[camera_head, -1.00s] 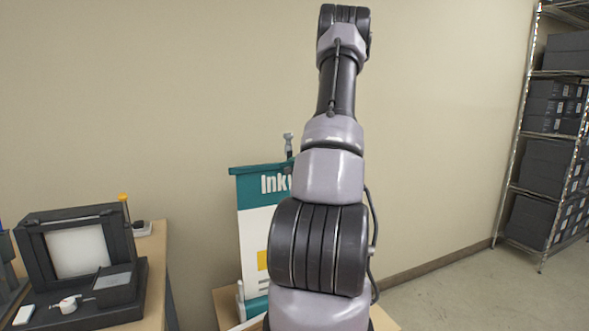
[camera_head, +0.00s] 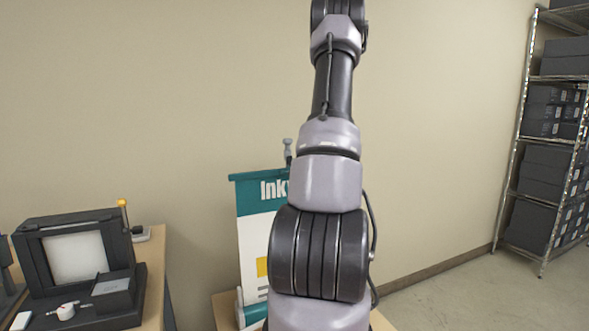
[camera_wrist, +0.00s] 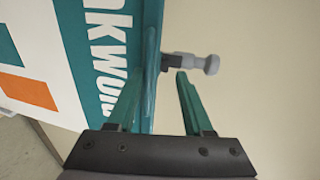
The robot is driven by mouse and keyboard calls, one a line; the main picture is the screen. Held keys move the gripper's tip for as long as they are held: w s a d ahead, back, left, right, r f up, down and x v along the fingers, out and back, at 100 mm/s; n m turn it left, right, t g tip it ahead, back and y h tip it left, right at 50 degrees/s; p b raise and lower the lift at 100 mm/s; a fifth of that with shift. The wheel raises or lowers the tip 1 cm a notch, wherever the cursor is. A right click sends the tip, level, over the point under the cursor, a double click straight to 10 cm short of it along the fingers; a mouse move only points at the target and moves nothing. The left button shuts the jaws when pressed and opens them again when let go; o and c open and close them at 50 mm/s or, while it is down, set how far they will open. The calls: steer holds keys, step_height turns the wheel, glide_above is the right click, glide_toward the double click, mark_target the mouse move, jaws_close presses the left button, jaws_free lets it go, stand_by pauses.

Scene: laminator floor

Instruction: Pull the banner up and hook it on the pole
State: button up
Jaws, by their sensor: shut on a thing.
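The banner (camera_head: 252,225) is pulled up, white with a teal top band and partly seen lettering. My arm hides its right part in the head view. Its top edge (camera_wrist: 150,75) runs between the fingers of my gripper (camera_wrist: 162,85) in the wrist view, and the gripper is shut on it. The grey pole top (camera_head: 287,150) stands a little above the banner's top edge. Its knobbed end (camera_wrist: 205,63) shows just beyond the right fingertip in the wrist view. I cannot tell whether the banner's edge touches the pole's hook.
The banner stands on a wooden table (camera_head: 225,308), mostly behind my arm. A second table at left holds a dark machine with a pale panel (camera_head: 76,257). A wire shelf with dark boxes (camera_head: 548,168) stands at far right. The floor between is clear.

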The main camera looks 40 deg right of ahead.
steer(key=v, duration=0.6)
steer(key=shift+s, duration=0.35)
steer(key=shift+r, duration=0.1)
steer(key=a+r+n+g+y, duration=0.1)
steer(key=a+r+n+y, duration=0.25)
steer(key=a, duration=0.65)
steer(key=a+r+n+g+y, duration=0.2)
steer(key=a+r+n+y, duration=0.15)
steer(key=a, duration=0.65)
steer(key=a+r+n+g+y, duration=0.1)
steer(key=a+r+n+y, duration=0.3)
steer(key=a, duration=0.6)
steer(key=s+a+r+n+g, duration=0.25)
steer(key=s+a+g, duration=0.25)
steer(key=s+a, duration=0.5)
steer(key=s+d+r+n+h, duration=0.1)
steer(key=s+h, duration=0.1)
steer(key=s, duration=0.2)
steer(key=s+d+r+n+t+h, duration=0.1)
steer(key=s+r+n+h, duration=0.1)
steer(key=s, duration=0.3)
steer(key=shift+s+d+h, duration=0.2)
steer(key=shift+d+h, duration=0.15)
steer(key=shift+h, duration=0.35)
